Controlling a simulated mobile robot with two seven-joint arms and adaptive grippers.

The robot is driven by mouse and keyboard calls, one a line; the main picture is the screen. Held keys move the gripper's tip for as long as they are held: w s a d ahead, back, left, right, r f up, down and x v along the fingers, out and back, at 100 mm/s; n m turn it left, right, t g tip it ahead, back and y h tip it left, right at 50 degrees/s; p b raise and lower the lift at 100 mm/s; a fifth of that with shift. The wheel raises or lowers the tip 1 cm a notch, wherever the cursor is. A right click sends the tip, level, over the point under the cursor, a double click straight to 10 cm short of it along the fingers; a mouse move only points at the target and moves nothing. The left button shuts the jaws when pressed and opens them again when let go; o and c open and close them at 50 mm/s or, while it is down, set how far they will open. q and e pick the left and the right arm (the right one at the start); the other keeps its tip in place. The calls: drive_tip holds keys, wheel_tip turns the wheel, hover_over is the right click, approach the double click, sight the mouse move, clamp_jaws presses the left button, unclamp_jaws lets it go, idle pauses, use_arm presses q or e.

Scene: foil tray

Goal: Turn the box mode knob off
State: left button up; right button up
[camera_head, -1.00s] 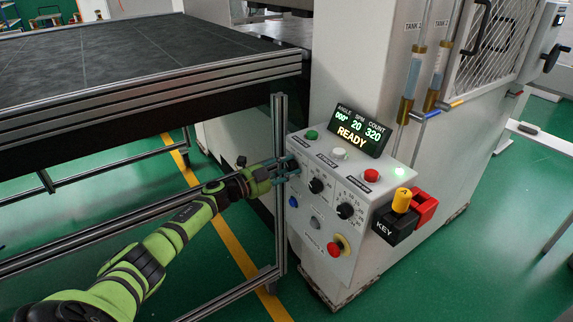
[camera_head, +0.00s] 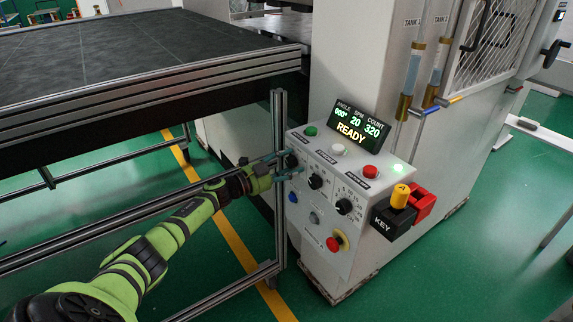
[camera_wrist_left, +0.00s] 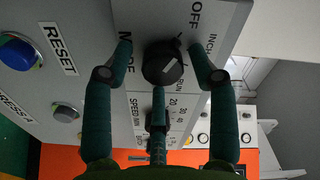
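The black mode knob (camera_wrist_left: 163,62) sits in the middle of the left wrist view, beside the labels MODE, OFF, INCH and RUN. Its pale pointer mark slants up and right; I cannot tell surely which label it meets. My left gripper (camera_wrist_left: 162,50) is open, with one teal finger on each side of the knob and small gaps showing. A third teal finger lies below the knob in the picture. In the head view my left gripper (camera_head: 289,166) is at the upper left of the control box (camera_head: 330,268), its fingers partly covering the knob. My right gripper is out of view.
A speed knob (camera_head: 315,181) and another dial (camera_head: 344,206) lie to the right. A blue button (camera_head: 292,197), red stop button (camera_head: 334,244) and key block (camera_head: 393,222) are near. A metal frame post (camera_head: 280,220) stands close beside the gripper. The display reads READY.

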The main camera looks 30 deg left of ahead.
use_arm(q)
drive_tip(key=shift+a+r, duration=0.1)
drive_tip(key=shift+a, duration=0.05)
drive_tip(key=shift+s+a, duration=0.25)
drive_tip(key=shift+s, duration=0.15)
drive_tip(key=v, duration=1.1)
drive_tip(key=shift+s+d, duration=0.1)
drive_tip(key=shift+d, duration=0.05)
